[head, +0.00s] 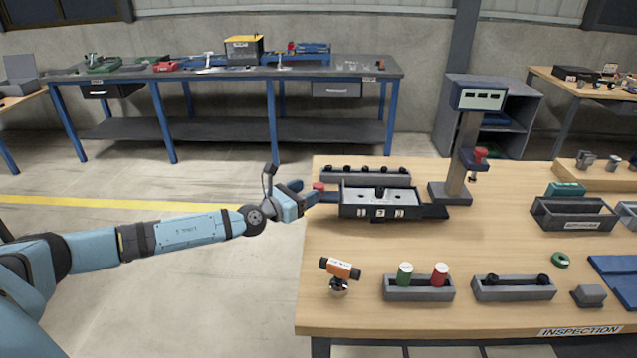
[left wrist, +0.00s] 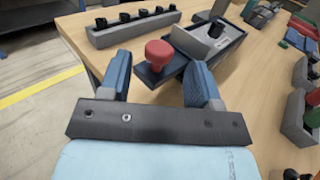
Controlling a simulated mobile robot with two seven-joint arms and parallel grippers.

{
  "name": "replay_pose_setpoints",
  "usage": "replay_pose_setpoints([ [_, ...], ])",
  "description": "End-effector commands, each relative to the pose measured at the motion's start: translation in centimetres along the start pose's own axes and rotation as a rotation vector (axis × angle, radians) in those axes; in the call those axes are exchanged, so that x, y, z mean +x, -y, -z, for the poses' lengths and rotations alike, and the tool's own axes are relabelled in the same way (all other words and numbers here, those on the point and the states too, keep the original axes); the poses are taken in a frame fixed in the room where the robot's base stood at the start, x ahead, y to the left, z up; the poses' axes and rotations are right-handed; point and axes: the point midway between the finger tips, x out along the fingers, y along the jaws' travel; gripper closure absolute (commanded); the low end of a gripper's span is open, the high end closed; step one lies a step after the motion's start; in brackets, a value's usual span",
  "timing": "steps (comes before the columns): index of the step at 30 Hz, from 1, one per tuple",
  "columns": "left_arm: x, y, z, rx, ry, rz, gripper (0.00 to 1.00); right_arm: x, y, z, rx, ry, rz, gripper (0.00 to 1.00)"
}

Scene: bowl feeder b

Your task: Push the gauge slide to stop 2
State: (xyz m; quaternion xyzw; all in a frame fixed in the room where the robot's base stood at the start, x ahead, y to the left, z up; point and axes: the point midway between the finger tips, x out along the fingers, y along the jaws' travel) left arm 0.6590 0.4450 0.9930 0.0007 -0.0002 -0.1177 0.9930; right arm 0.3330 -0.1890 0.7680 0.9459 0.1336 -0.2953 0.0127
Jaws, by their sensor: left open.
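The gauge (head: 382,200) is a dark grey box-like fixture with small number plates on its front, near the table's left edge. A dark bar sticks out of its left end and carries a red knob (head: 319,186); this looks like the slide's handle. The red knob (left wrist: 158,53) also shows in the left wrist view, with the grey gauge body (left wrist: 210,45) behind it. My left gripper (head: 306,193) is open at the left end of the gauge. In the left wrist view the knob appears between the spread fingers (left wrist: 160,75), near their tips; contact cannot be told.
A grey rack with black knobs (head: 365,174) lies behind the gauge. A post with a display (head: 468,130) stands to its right. An orange device (head: 340,268) and a tray with green and red cylinders (head: 418,294) stand in front. The table between is clear.

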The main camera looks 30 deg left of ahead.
Motion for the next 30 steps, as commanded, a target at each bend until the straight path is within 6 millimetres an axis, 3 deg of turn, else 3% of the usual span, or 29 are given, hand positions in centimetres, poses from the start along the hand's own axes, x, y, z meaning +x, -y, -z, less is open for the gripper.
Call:
replay_pose_setpoints([
  [3, 2.3, 0.0, -0.2, -0.002, 0.003, -0.001, 0.43, -0.1, 0.0, -0.1, -0.003, 0.002, -0.001, 0.51],
  [9, 4.5, 0.0, 0.0, -0.002, 0.001, 0.000, 0.43, -0.1, -0.1, -0.4, -0.004, 0.007, -0.002, 0.51],
  [20, 5.0, 0.0, 0.1, -0.002, 0.000, 0.000, 0.43, -0.2, -0.1, 0.0, -0.004, 0.001, -0.002, 0.51],
  [23, 5.0, 0.0, 0.1, -0.002, 0.000, 0.000, 0.61, -0.3, -0.1, 0.1, -0.004, -0.001, -0.002, 0.51],
  [28, 5.0, 0.0, 0.1, -0.002, 0.000, 0.000, 1.00, -0.3, -0.1, 0.1, -0.004, -0.001, -0.002, 0.51],
  [30, 5.0, 0.0, 0.0, -0.002, 0.000, 0.000, 1.00, -0.3, -0.1, 0.1, -0.004, -0.001, -0.003, 0.51],
])
